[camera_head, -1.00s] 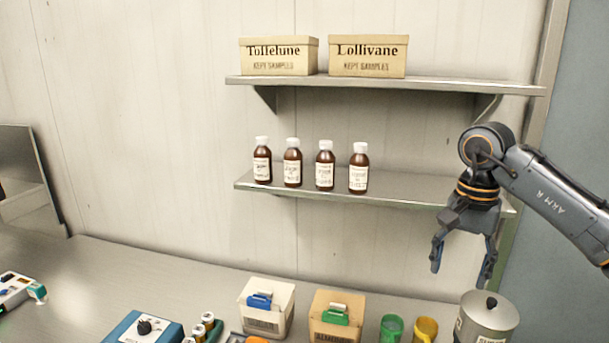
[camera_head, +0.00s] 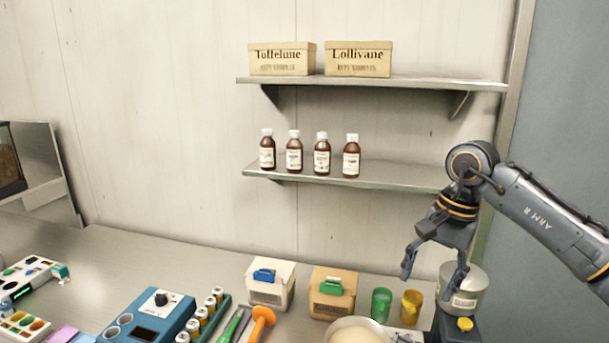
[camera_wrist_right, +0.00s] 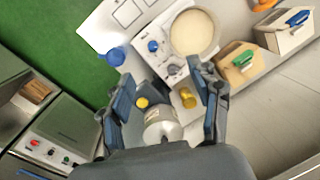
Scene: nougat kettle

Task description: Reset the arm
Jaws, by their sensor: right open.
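My right arm (camera_head: 545,215) comes in from the right in the head view. Its gripper (camera_head: 433,277) points down, open and empty, in front of the metal canister (camera_head: 462,290) at the counter's right end. In the right wrist view the fingers of this gripper (camera_wrist_right: 165,105) are spread wide. The canister (camera_wrist_right: 162,128) shows between them, below and apart from the fingers. My left gripper is not in view.
Brown bottles (camera_head: 322,158) stand on the lower shelf (camera_head: 390,180); two boxes (camera_head: 358,60) sit above. Two bins (camera_head: 333,300), a green cup (camera_head: 381,304), a yellow cup (camera_head: 411,307), a cream bowl (camera_head: 350,331) and a blue device (camera_head: 150,318) crowd the counter. Its back left is clear.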

